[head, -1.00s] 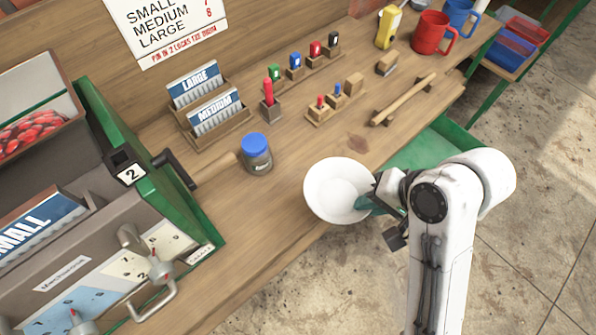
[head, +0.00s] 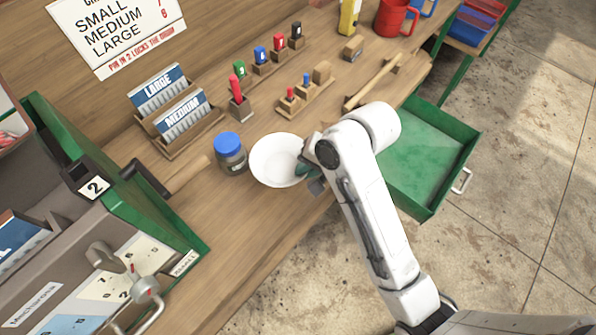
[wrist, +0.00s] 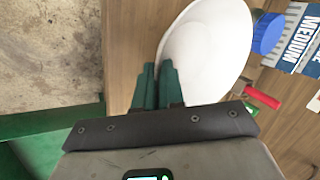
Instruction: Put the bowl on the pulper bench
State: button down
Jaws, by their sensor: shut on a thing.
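The white bowl (head: 277,161) is over the wooden pulper bench (head: 243,221), just right of a blue-lidded jar. My gripper (head: 305,168) is at the bowl's right side, shut on its rim. In the wrist view the green fingertips (wrist: 158,85) meet at the near rim of the bowl (wrist: 208,50). The bowl looks roughly level. I cannot tell whether its base touches the bench top.
The jar (head: 230,153) stands close to the bowl. Card holders (head: 180,125), colored stamps (head: 261,58) and a wooden rod (head: 372,85) lie behind. The green machine (head: 115,190) is at left. An open green drawer (head: 425,160) juts out at right. Bench front is clear.

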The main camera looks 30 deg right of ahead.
jog(key=w+f, duration=0.2)
jog(key=f, duration=0.1)
jog(key=shift+w+a, duration=0.25)
jog(key=shift+a, duration=0.05)
jog(key=shift+w+f+p, duration=0.1)
jog(key=shift+f+p, duration=0.25)
jog(key=shift+f, duration=1.3)
jog(key=c, duration=1.2)
grip_release()
jog(key=shift+f, duration=0.1)
jog(key=shift+c, duration=0.2)
jog(key=v, duration=1.2)
jog(key=s+d+f+n+g+h, duration=0.1)
jog(key=s+f+n, duration=0.3)
jog(key=s, duration=0.5)
jog(key=s+d+f+n+g+h, duration=0.2)
jog(key=s+f+n, duration=0.3)
jog(key=s, duration=0.5)
jog(key=shift+d+f+h, duration=0.5)
jog(key=shift+d+f, duration=0.2)
jog(key=shift+d, duration=0.15)
